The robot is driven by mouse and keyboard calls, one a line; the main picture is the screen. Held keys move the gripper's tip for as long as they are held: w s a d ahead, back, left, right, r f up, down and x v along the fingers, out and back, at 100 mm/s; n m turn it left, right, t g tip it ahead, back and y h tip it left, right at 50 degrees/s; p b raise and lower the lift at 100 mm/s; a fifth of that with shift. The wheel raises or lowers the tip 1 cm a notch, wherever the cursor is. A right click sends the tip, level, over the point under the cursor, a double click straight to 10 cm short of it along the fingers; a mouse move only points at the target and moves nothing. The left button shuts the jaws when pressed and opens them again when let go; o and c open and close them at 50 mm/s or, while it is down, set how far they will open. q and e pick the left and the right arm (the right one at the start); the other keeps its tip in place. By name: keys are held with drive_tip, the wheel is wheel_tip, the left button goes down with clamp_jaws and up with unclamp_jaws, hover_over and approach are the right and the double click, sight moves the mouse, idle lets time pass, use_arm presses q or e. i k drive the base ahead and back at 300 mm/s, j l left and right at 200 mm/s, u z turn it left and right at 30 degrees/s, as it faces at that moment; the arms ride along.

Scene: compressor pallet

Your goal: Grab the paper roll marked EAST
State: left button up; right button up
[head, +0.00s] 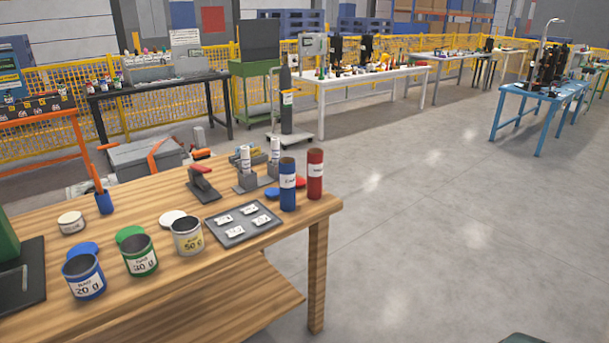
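On the wooden table's right end stand two upright cylinders side by side, a blue one (288,200) and a red one (315,188). Each carries a white label with small dark lettering that I cannot read surely. Just left of them, two slim white rolls, a nearer one (245,158) and a farther one (275,147), stand upright in grey holders. They have small marks too fine to read. I cannot tell which of these is marked EAST.
The wooden table (200,275) also holds a dark tray (257,234) with white cards, a red-handled tool (201,178), and blue (84,277), green (139,256) and white (188,237) cans. Lids lie beside them. The floor (430,240) right of the table is clear.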

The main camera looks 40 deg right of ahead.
sight(275, 141)
drive_tip(key=l, duration=1)
drive_tip(key=i+l, duration=0.15)
drive_tip(key=l, duration=1.85)
drive_tip(key=i, duration=0.05)
